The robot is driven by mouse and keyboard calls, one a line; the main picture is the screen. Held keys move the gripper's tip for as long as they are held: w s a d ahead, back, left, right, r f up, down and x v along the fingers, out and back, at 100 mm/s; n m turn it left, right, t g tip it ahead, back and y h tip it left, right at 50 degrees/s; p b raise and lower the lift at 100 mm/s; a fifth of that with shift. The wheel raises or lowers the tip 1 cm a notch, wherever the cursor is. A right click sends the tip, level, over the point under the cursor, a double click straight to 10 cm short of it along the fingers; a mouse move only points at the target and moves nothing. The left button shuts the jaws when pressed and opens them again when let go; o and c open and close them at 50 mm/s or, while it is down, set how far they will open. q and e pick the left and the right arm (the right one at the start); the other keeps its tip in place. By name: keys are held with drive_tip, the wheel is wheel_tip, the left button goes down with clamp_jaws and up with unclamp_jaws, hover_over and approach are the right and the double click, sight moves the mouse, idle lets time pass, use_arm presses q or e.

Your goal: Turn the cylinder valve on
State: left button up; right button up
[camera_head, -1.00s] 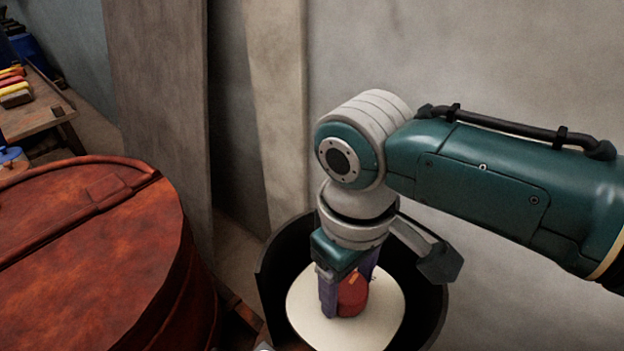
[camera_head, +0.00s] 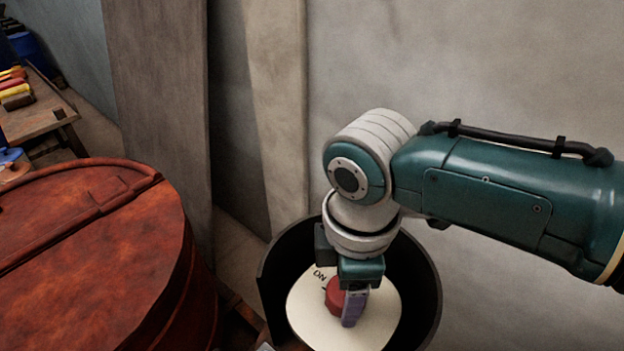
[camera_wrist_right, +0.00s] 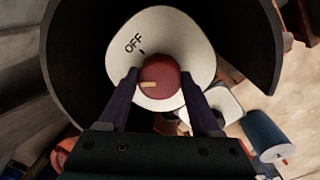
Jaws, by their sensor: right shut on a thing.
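The cylinder valve has a red knob (camera_head: 334,296) on a cream dial plate (camera_head: 384,318), inside a black open-sided collar (camera_head: 428,285). My right gripper (camera_head: 346,302) reaches down from above and is shut on the knob. In the right wrist view, the fingers stand on both sides of the knob (camera_wrist_right: 168,84), which bears a short tan mark pointing left. "OFF" and a small tick show on the plate there. In the head view, lettering that looks like "ON" shows above the knob; the gripper hides part of the plate. My left gripper is out of view.
A large rusty red drum (camera_head: 90,265) stands to the left. A wooden bench (camera_head: 38,118) with coloured items is at the far left. A grey wall (camera_head: 470,60) and boards (camera_head: 155,110) rise behind the collar. A blue cylindrical item (camera_wrist_right: 265,134) shows in the wrist view.

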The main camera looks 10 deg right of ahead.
drive_tip(key=n, duration=0.3)
drive_tip(key=shift+n, duration=0.4)
drive_tip(key=shift+n+b, duration=0.3)
drive_tip(key=shift+n, duration=1.5)
drive_tip(key=o, duration=1.4)
drive_tip(key=shift+c, duration=0.2)
wheel_tip(320, 180, up, 10)
drive_tip(key=shift+s+d, duration=0.15)
